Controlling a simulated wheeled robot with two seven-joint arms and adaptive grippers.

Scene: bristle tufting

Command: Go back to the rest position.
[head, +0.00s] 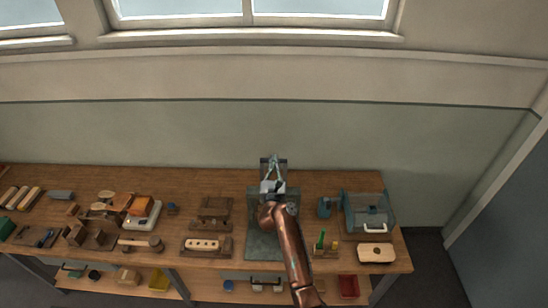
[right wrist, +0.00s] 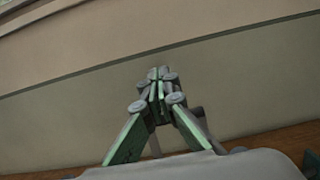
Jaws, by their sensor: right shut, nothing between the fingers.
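My left gripper is in neither view. The arm hides part of the stand.
The workbench (head: 330,185) carries a blue-grey bin (head: 367,212), a light wooden block (head: 376,253), a block with several holes (head: 205,244), a mallet (head: 140,243) and a white scale-like device (head: 143,215). A lower shelf holds small items. The wall and windows are behind.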

